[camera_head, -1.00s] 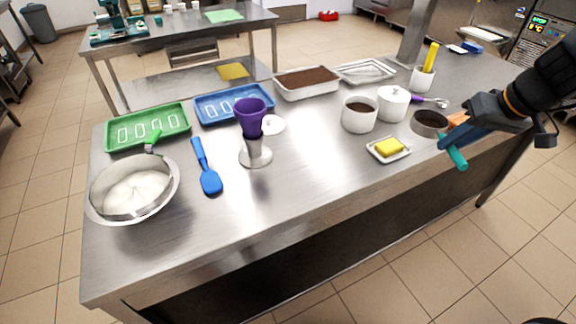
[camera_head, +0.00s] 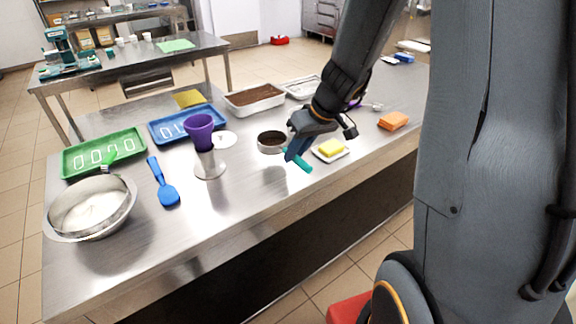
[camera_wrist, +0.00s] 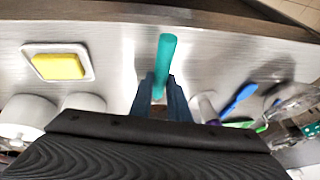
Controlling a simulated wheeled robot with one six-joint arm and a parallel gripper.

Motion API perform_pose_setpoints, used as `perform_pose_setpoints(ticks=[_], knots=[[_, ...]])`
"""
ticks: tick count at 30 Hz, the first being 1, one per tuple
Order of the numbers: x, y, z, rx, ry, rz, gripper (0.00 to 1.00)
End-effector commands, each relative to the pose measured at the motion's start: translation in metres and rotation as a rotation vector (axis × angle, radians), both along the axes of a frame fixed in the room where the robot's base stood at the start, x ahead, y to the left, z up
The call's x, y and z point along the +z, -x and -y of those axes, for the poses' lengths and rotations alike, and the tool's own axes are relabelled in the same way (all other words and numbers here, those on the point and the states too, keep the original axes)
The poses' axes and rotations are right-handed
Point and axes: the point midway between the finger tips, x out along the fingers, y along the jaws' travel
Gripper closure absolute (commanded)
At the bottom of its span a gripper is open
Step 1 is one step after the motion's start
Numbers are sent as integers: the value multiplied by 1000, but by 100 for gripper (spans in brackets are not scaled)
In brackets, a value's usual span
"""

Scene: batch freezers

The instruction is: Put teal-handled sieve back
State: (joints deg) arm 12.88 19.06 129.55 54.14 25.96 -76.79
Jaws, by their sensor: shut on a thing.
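The teal-handled sieve has a round rim with a dark mesh bowl (camera_head: 271,142). Its teal handle (camera_head: 298,162) points to the front right. My gripper (camera_head: 292,152) is shut on the sieve near the handle, over the steel table between the purple cup and the yellow block's dish. I cannot tell how high the sieve is above the table. In the wrist view the teal handle (camera_wrist: 166,58) stands out between my fingers (camera_wrist: 161,92), and the sieve's bowl is hidden behind the gripper.
A yellow block (camera_head: 331,147) on a white dish is close on the right. A blue spatula (camera_head: 163,184), steel bowl (camera_head: 90,207), trays (camera_head: 104,153) and orange sponge (camera_head: 393,120) lie around. The front middle is clear.

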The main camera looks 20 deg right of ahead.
Motion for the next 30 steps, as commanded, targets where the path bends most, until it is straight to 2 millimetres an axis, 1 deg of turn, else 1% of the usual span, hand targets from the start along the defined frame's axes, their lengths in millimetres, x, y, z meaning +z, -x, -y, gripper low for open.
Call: perform_pose_setpoints(ticks=[1,5,9,12,15,26,27,29,30], knots=[[-5,0,-1,0,-1,-1,100],[-16,0,-1,1,0,-1,100],[-37,0,-2,1,-2,-3,100],[-47,0,-1,1,-1,-1,100],[-51,0,-1,2,0,0,100],[-53,-1,-1,3,1,2,100],[-53,0,-1,3,0,1,79],[-52,0,-1,3,0,1,69],[-52,0,-1,3,0,1,65]])
